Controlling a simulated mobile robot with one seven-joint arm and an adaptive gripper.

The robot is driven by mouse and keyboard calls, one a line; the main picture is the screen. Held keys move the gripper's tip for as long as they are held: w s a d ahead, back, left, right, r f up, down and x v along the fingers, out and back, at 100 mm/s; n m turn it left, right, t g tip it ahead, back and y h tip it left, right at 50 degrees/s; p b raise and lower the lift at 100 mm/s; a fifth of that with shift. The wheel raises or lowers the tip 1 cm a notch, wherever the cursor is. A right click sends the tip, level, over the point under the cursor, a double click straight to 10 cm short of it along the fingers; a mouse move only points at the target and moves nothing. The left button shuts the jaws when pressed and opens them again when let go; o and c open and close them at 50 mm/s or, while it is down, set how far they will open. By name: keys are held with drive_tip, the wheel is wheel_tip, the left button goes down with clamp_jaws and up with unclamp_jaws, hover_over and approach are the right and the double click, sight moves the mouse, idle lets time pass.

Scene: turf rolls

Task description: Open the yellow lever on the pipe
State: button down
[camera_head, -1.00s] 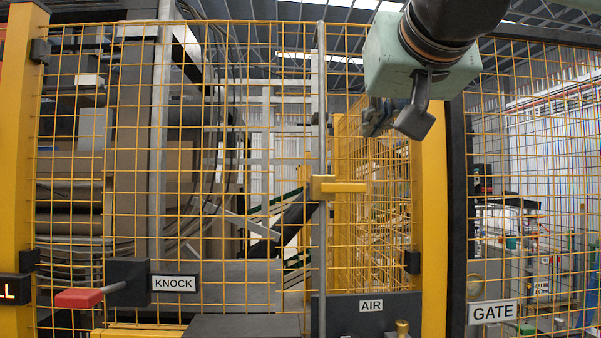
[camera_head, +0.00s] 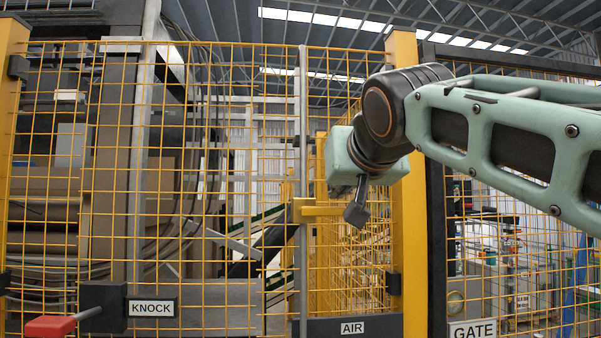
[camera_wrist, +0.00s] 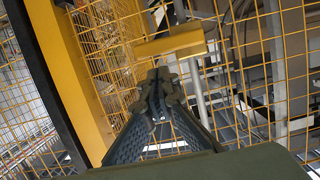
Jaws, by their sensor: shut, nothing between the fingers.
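The yellow lever (camera_head: 324,211) sticks out level to the right from a block on the thin grey upright pipe (camera_head: 303,120). In the wrist view the lever (camera_wrist: 170,43) lies across the upper middle, with the pipe (camera_wrist: 200,92) to its right. My gripper (camera_wrist: 158,76) shows there with its dark fingertips together and empty, just below the lever in the picture. I cannot tell whether they touch it.
A yellow mesh fence (camera_head: 215,180) stands behind the pipe, with a thick yellow post (camera_head: 409,230) to the right. Below are a red handle (camera_head: 49,326) by the KNOCK sign (camera_head: 151,307), the AIR sign (camera_head: 352,328) and the GATE sign (camera_head: 473,331).

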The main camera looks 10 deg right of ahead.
drive_tip(key=shift+f, duration=0.55)
drive_tip(key=shift+d+f+m+y+b, duration=0.1)
drive_tip(key=shift+f+m+y+b, duration=0.25)
drive_tip(key=shift+m+b, duration=0.2)
wheel_tip(320, 180, down, 6)
drive_tip(key=a+m+t+y+b, duration=0.1)
drive_tip(key=m+y+b, duration=0.2)
drive_tip(key=m+b, duration=0.8)
drive_tip(key=shift+t, duration=0.3)
drive_tip(key=shift+y, duration=0.25)
